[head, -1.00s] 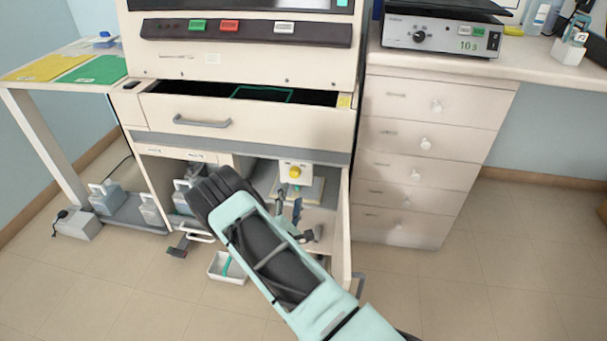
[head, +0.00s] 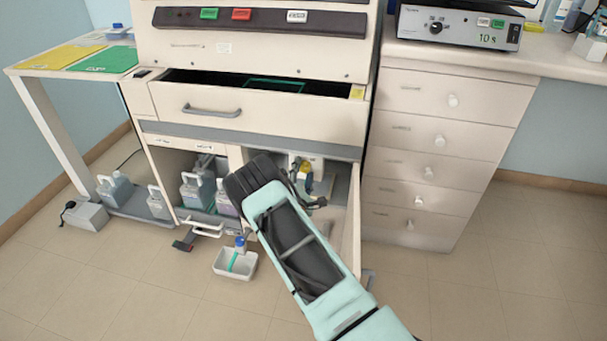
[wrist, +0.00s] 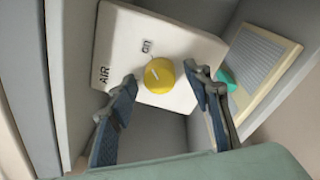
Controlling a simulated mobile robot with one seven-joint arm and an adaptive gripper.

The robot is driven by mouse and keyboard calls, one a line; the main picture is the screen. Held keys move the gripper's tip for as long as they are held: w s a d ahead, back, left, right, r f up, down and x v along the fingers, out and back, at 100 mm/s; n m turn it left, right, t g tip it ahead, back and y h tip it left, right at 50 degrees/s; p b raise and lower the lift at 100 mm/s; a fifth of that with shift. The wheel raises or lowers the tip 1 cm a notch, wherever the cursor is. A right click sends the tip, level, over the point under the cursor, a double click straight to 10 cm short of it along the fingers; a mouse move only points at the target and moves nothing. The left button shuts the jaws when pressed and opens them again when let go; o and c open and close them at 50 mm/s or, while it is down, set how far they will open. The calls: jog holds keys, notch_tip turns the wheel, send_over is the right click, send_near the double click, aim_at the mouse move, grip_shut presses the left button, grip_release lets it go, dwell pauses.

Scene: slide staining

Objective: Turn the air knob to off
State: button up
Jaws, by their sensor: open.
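The yellow air knob (wrist: 159,76) sits on a white panel (wrist: 190,45) marked "AIR" and "on" in the wrist view. A pale line on the knob's face points roughly toward the "on" mark. My gripper (wrist: 165,82) is open, with one finger on each side of the knob. I cannot tell whether either fingertip touches it. In the head view the knob (head: 306,166) is partly hidden by my gripper (head: 308,190), inside the open lower cabinet. No "off" mark is visible.
Cabinet walls close in around the panel. A framed pad (wrist: 262,68) and a teal item (wrist: 226,78) lie beside it. The open cabinet door (head: 350,225) stands to the right. Jugs (head: 198,190) stand left; a white tray (head: 235,264) sits on the floor.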

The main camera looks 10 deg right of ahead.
jog(key=c, duration=1.2)
jog(key=shift+o, duration=0.2)
jog(key=shift+n, duration=0.3)
jog(key=n+p, duration=0.1)
jog(key=n, duration=0.1)
jog(key=shift+r+n+p, duration=0.1)
jog(key=shift+n+p, duration=0.3)
jog(key=n+p, duration=0.2)
jog(key=n, duration=0.3)
jog(key=shift+g, duration=0.4)
jog(key=n+p, duration=0.1)
jog(key=n, duration=0.3)
jog(key=shift+h, duration=0.3)
jog(key=shift+n+g, duration=0.4)
jog(key=shift+n, duration=1.8)
jog(key=shift+h, duration=0.4)
